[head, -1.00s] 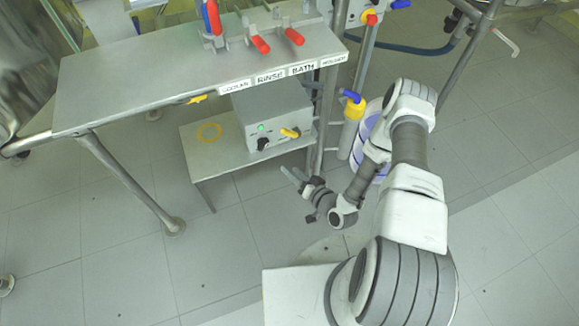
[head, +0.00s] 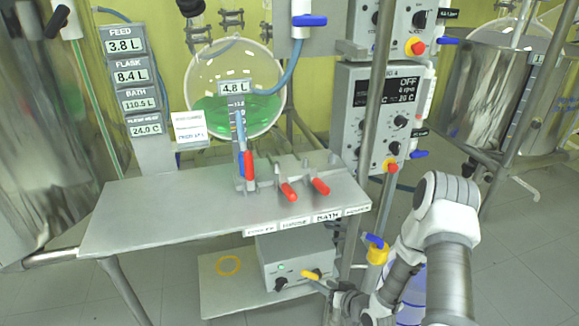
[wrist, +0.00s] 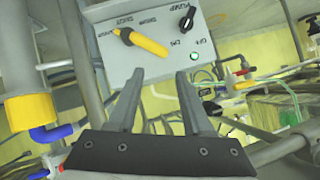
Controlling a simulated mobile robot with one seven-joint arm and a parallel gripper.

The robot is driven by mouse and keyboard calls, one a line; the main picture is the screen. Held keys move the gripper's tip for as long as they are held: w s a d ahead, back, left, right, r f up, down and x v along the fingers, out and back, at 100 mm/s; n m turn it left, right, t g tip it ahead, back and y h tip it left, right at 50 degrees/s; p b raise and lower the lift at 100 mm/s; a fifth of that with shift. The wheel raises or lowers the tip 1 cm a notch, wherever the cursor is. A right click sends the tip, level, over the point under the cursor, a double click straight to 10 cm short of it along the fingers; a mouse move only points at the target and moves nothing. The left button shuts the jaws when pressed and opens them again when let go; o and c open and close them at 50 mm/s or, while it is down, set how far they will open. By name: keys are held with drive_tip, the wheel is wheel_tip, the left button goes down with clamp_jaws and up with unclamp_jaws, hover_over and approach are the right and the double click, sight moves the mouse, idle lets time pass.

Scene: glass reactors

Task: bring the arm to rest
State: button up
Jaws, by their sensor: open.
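My gripper (head: 318,288) shows at the lower middle of the head view, beside the front right of a grey pump box (head: 297,258). In the wrist view my gripper (wrist: 160,76) has two grey fingers spread apart with nothing between them. They point toward the box front (wrist: 160,60), which appears upside down. A yellow handle (wrist: 143,42) and a black PUMP knob (wrist: 187,17) lie beyond the fingertips. Contact with the box cannot be told. My arm bends down from the right in the head view, and its lower part is cut off.
A steel bench (head: 170,210) with red-handled valves (head: 288,191) stands above the box. A yellow-and-blue valve (head: 376,248) and upright posts are close to my arm. A control unit (head: 383,115) hangs behind. Open floor (head: 520,270) lies to the right.

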drive_tip(key=d+r+g+h, duration=0.1)
drive_tip(key=d+r+h, duration=0.25)
drive_tip(key=r, duration=0.95)
drive_tip(key=d+r+g+h, duration=0.15)
drive_tip(key=d+r, duration=0.25)
drive_tip(key=r, duration=0.9)
drive_tip(key=s+a+r+g, duration=0.1)
drive_tip(key=s+r, duration=0.5)
drive_tip(key=s, duration=0.3)
drive_tip(key=s+a+r+m, duration=0.1)
drive_tip(key=s+a+r, duration=0.1)
drive_tip(key=s+r, duration=0.45)
drive_tip(key=s+a+r+g, duration=0.1)
drive_tip(key=s+r, duration=0.4)
drive_tip(key=s, duration=0.5)
wheel_tip(320, 180, up, 22)
drive_tip(key=p, duration=2.3)
drive_tip(key=shift+s+a+r+h, duration=0.15)
drive_tip(key=shift+s+r+h, duration=0.1)
drive_tip(key=shift+h, duration=0.15)
